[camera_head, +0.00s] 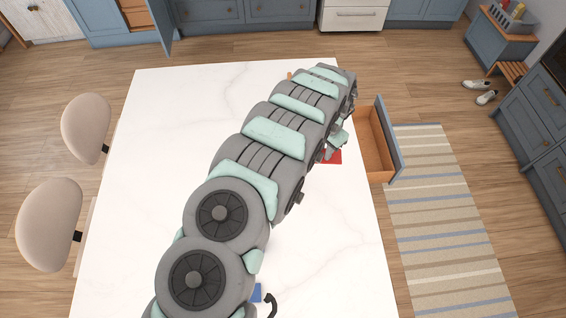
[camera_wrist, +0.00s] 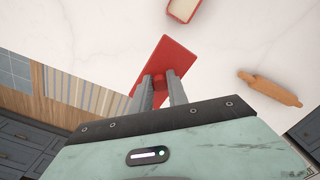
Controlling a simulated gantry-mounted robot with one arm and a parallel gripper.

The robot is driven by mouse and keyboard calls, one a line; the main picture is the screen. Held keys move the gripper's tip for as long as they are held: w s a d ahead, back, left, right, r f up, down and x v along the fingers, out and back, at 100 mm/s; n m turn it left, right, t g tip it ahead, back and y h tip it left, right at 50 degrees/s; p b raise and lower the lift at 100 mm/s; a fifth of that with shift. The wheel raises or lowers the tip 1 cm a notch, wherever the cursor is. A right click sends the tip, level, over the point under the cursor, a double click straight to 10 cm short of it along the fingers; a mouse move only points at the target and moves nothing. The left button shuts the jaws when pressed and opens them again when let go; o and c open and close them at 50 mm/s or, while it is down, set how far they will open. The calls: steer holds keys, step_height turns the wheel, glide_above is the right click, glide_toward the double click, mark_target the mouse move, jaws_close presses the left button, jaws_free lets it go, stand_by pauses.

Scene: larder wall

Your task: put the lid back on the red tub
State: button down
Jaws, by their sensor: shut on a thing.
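My gripper (camera_wrist: 160,84) is shut on the flat red lid (camera_wrist: 158,62), pinching it by a small raised part near its middle. The lid is held over the white table, tilted in the wrist view. The red tub (camera_wrist: 184,10) is at the top edge of the wrist view, partly cut off, open and with pale contents or a pale inside. It is apart from the lid. In the head view the gripper (camera_head: 338,142) is near the table's right edge, and part of the lid (camera_head: 332,157) shows below it. My arm hides much there, and I cannot make out the tub.
A wooden rolling pin (camera_wrist: 270,88) lies on the table to the right in the wrist view. An open drawer (camera_head: 377,142) juts out at the table's right edge. A blue item (camera_head: 256,292) is partly hidden by my arm. The table's left half is clear.

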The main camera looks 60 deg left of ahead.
steer(key=s+a+f, duration=0.3)
steer(key=s, duration=0.4)
steer(key=s+a+f, duration=0.3)
steer(key=s+f, duration=0.1)
steer(key=s, duration=0.3)
steer(key=shift+s+n, duration=0.15)
steer(key=shift+n, duration=0.15)
steer(key=shift+s+f+b, duration=0.1)
steer(key=shift+f+b, duration=1.2)
steer(key=shift+f, duration=1.6)
steer(key=shift+f+b, duration=0.45)
steer(key=shift+f, duration=0.15)
steer(key=c, duration=1.2)
jaws_free()
steer(key=shift+o, duration=0.3)
steer(key=o, duration=0.4)
